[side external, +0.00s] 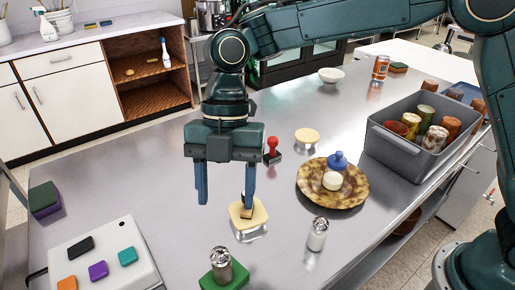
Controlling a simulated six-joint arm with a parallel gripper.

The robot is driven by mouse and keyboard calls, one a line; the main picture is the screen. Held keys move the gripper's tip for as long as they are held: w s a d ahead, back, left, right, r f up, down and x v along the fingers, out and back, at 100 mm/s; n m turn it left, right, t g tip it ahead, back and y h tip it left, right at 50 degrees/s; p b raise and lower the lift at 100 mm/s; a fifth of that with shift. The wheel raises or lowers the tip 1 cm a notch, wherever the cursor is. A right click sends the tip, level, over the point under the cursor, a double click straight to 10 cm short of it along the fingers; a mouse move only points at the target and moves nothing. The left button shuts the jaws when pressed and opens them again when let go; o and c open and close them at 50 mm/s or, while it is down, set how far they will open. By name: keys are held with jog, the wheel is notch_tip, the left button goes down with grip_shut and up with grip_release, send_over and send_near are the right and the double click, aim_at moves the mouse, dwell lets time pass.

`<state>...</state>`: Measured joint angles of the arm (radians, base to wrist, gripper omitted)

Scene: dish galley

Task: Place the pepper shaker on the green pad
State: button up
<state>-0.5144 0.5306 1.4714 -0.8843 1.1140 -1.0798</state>
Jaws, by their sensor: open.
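A glass shaker with a metal top and dark grey contents (221,265), which looks like the pepper shaker, stands upright on the green pad (238,283) at the bottom of the side external view. A second shaker (317,236) with pale contents stands on the steel counter to the right. My gripper (225,201) points down with its two fingers wide apart and nothing between them. It is above and behind the shaker on the pad, clear of it.
A yellow-topped item (241,214) is close by the right finger. A brown plate (308,198) holds a blue-knobbed item. A grey bin (397,153) of jars stands at right. A white box with coloured blocks (98,257) and a purple-green sponge (44,201) are at left.

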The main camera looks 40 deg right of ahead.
jog(key=s+d+r+m+t, duration=0.2)
jog(key=d+r+m, duration=0.3)
jog(key=d+m, duration=0.25)
jog(key=s+d+r+m+t, duration=0.2)
jog(key=d+r+m+t, duration=0.15)
jog(key=d+m, duration=0.4)
jog(key=s+d+f+m+t+h, duration=0.1)
jog(key=s+d+m, duration=0.5)
jog(key=d, duration=0.3)
jog(key=s+d+f+m+t+h, duration=0.1)
jog(key=s+d+m+t, duration=0.1)
jog(key=s+d+m, duration=0.4)
jog(key=d, duration=0.2)
jog(key=shift+s+d+m+h, duration=0.3)
jog(key=shift+s+d+h, duration=0.1)
